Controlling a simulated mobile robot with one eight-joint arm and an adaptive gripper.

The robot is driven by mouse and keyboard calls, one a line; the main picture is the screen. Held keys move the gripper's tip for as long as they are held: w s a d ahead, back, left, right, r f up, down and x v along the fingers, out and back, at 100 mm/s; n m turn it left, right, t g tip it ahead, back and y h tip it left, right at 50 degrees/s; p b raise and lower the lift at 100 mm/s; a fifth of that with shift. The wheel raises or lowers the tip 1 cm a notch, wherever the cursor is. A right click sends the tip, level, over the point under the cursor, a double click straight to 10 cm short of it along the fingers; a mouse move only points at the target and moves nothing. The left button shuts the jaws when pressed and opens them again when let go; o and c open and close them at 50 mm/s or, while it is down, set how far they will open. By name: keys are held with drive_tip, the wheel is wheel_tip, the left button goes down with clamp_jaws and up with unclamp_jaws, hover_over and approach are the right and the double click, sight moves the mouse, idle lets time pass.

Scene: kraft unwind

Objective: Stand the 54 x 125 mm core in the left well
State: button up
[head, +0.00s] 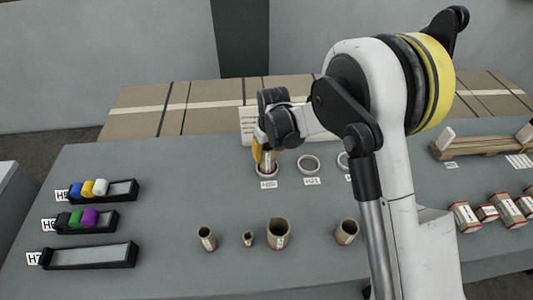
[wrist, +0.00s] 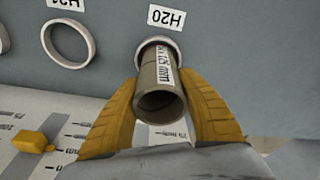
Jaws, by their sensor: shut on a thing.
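The kraft-brown core (wrist: 155,75) is upright between the yellow fingers of my gripper (wrist: 162,112); its label ends in "125 mm". In the head view my gripper (head: 264,158) is at the left well, a white ring (head: 259,174) tagged H20, and is shut on the core (head: 271,167). In the wrist view the core's far end lies within the outline of the left well's ring (wrist: 145,47). Whether it rests on the bottom is hidden. The H21 ring (head: 309,163) to its right is empty.
A third ring (head: 343,160) is partly behind my arm. Several loose cores stand in front, including a wide one (head: 279,234). Black trays (head: 90,256) lie at left, two holding coloured pieces. Labelled rolls (head: 465,217) and a wooden rack (head: 480,147) are at right.

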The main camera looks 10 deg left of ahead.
drive_tip(key=shift+f, duration=0.1)
drive_tip(key=o, duration=1.2)
drive_tip(key=r, duration=0.4)
drive_tip(key=s+r, duration=0.1)
drive_tip(key=r, duration=0.3)
drive_tip(key=d+r, duration=0.1)
drive_tip(key=r, duration=0.3)
drive_tip(key=shift+s, duration=0.25)
drive_tip(key=shift+d, duration=0.15)
